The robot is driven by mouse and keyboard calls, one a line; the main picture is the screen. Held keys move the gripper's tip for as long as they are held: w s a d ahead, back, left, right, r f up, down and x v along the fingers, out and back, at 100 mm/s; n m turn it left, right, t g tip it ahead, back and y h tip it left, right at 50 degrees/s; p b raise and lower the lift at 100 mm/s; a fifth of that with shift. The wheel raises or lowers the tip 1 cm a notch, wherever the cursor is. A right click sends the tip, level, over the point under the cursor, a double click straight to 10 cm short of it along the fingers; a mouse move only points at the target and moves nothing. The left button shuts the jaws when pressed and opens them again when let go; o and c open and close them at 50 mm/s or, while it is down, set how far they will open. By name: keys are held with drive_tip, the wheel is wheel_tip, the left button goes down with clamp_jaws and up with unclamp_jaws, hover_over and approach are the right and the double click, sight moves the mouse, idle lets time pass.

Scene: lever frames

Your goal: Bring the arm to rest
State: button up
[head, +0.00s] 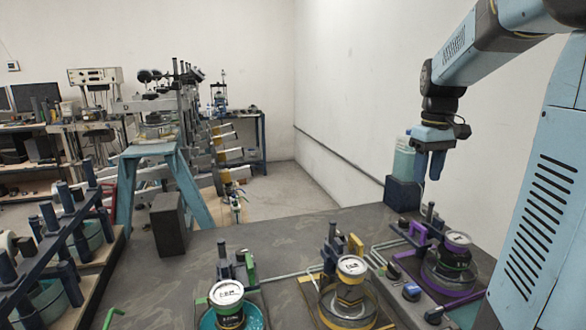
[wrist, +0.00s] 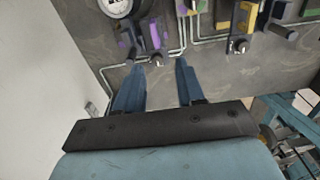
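My gripper (head: 428,178) hangs from my blue arm at the upper right of the head view, fingers pointing down. It is in the air above the back right of the dark bench (head: 285,240). In the wrist view my gripper (wrist: 168,63) shows two blue fingers apart, with only the bench seen between them. It holds nothing.
A pale green container (head: 404,160) on a dark block is behind my gripper. Lever frames with purple (head: 419,234), yellow (head: 356,244) and green parts stand along the bench, with round-lidded canisters (head: 352,266). A white wall (head: 370,90) is behind.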

drive_tip(key=s+a+f+m+t, duration=0.1)
drive_tip(key=s+a+t, duration=0.1)
drive_tip(key=s+a, duration=0.4)
drive_tip(key=s+a+f+m+t, duration=0.1)
drive_tip(key=s+a+t, duration=0.2)
drive_tip(key=s+a, duration=0.4)
drive_tip(key=s, duration=0.5)
drive_tip(key=shift+s+a, duration=0.2)
drive_tip(key=shift+s, duration=0.1)
